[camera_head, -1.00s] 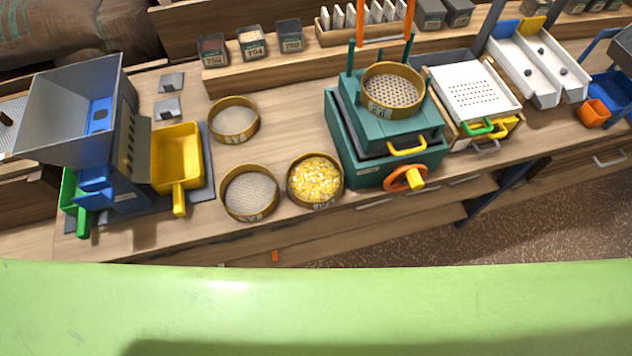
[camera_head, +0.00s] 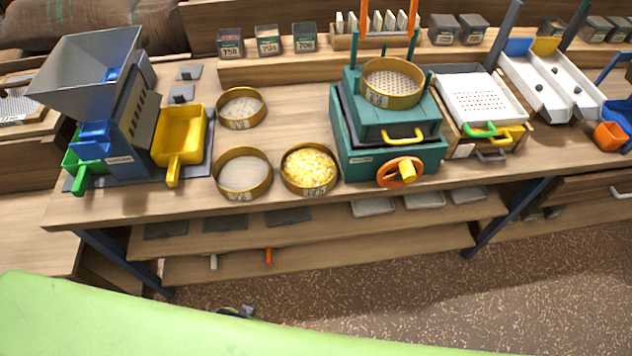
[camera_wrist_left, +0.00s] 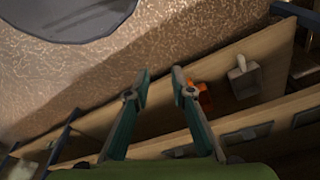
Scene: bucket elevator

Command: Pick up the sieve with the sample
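The sieve with the sample (camera_head: 318,191) is a round brass-coloured sieve full of yellow grains. It stands on the bench left of the green shaker. Another sieve (camera_head: 243,193) with a pale mesh stands close on its left, and a third sieve (camera_head: 241,121) stands behind. My left gripper (camera_wrist_left: 159,72) shows in the left wrist view with its two fingers apart and nothing between them. It is away from the sieves, with floor and shelf boards behind it. My right gripper is not in view.
The green shaker (camera_head: 386,157) holds a sieve (camera_head: 391,100) on top. A mill (camera_head: 112,135) and a yellow scoop tray (camera_head: 181,136) stand left. Sample jars (camera_head: 268,42) line the back ledge. Shelves (camera_head: 330,230) run under the bench. Open floor (camera_head: 400,300) lies in front.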

